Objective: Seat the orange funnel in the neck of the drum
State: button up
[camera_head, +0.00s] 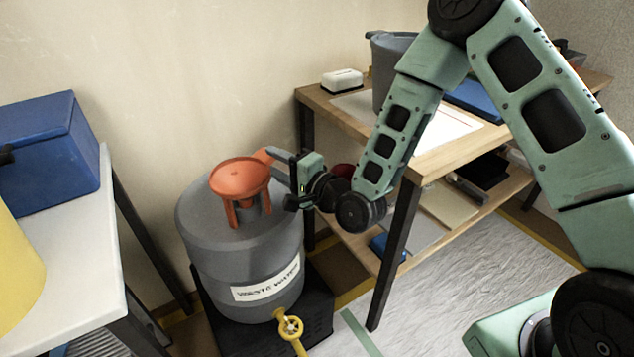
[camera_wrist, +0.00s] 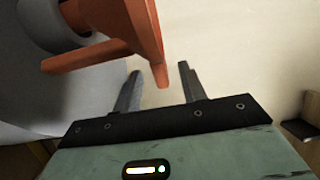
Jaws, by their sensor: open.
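The orange funnel (camera_head: 240,177) is at the top of the grey drum (camera_head: 205,225), its wide bowl upward and roughly level, with leg-like parts below. I cannot tell whether its spout is inside the neck, which the bowl hides in the head view. My gripper (camera_head: 277,167) is at the right of the funnel, by its orange handle (camera_head: 264,154). In the wrist view, the fingers of my gripper (camera_wrist: 160,84) are spread apart. An orange part of the funnel (camera_wrist: 146,35) reaches down to the gap between the fingertips, without visible grip. The drum (camera_wrist: 25,75) fills the left side.
A wooden workbench (camera_head: 455,150) with a grey bucket (camera_head: 385,70) and a lower shelf stands at the right, close to my arm. A white table (camera_head: 75,260) with a blue box (camera_head: 45,150) stands at the left. A yellow valve (camera_head: 290,326) sticks out low on the drum.

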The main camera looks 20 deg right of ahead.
jog(key=p+v, duration=0.5)
jog(key=v, duration=0.9)
jog(key=shift+p, duration=0.4)
jog(key=shift+s+d, duration=0.1)
